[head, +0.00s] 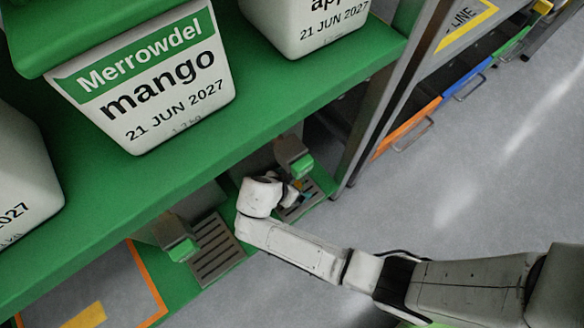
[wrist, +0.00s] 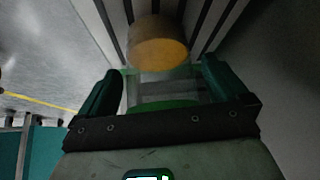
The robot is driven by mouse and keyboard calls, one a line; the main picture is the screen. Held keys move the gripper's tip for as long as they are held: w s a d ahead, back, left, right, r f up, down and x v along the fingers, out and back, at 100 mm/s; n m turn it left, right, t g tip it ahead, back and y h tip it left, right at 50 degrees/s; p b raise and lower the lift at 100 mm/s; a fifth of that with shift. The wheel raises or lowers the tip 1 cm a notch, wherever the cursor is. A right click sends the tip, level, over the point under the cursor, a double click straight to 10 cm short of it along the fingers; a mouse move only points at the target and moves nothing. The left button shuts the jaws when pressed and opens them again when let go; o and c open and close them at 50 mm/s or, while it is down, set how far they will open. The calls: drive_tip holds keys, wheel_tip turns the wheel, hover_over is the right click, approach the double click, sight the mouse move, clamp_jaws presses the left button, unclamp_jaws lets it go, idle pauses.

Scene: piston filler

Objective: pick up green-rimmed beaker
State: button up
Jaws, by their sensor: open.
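In the head view, my wrist hides most of the space over the right grille (head: 314,194).
Green nozzle heads (head: 181,249) and (head: 302,166) hang above the grilles, close to my arm. The green shelf (head: 270,112) overhangs the bays and carries white tubs, one a mango tub (head: 150,85). A grey post stands right of the bay; open floor (head: 440,190) lies beyond.

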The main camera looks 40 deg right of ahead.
drive_tip(key=shift+d+f, duration=0.15)
drive_tip(key=c, duration=1.1)
